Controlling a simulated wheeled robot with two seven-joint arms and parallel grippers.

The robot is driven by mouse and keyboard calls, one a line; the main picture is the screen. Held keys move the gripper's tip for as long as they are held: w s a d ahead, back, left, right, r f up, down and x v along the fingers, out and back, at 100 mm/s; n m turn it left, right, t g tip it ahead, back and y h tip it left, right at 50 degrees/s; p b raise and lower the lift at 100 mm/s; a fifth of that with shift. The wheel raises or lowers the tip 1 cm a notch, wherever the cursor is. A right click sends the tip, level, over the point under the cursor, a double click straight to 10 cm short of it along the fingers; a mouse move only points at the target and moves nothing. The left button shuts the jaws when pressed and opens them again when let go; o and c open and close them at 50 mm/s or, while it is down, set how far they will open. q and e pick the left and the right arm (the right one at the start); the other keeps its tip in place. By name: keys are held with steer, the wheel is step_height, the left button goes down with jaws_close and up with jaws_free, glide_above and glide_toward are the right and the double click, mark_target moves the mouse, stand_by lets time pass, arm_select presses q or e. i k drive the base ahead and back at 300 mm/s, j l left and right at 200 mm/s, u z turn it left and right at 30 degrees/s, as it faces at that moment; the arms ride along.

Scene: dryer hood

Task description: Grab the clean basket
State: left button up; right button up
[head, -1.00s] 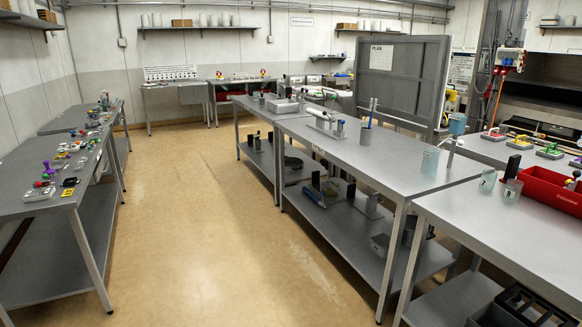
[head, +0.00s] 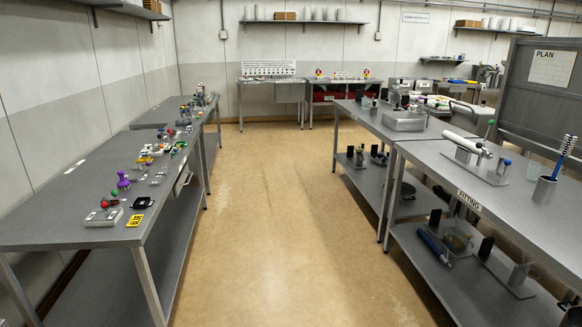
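I cannot make out a clean basket in the head view. Neither of my grippers is in view. A metal tray-like box (head: 404,121) stands on the far part of the right-hand bench (head: 425,160); I cannot tell what it is for. A red box (head: 335,96) shows under the far bench at the back wall, too small to identify.
The left bench (head: 60,210) holds several small parts. The floor aisle (head: 270,220) between is clear.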

mark_target(373, 108)
steer(key=i, duration=3.75)
steer(key=i+z, duration=0.25)
steer(key=i, duration=0.2)
steer(key=i+j+z, duration=0.3)
steer(key=i, duration=0.15)
steer(key=i+j+z, duration=0.25)
steer(key=i, duration=0.2)
steer(key=i+j+z, duration=0.3)
steer(key=i, duration=0.15)
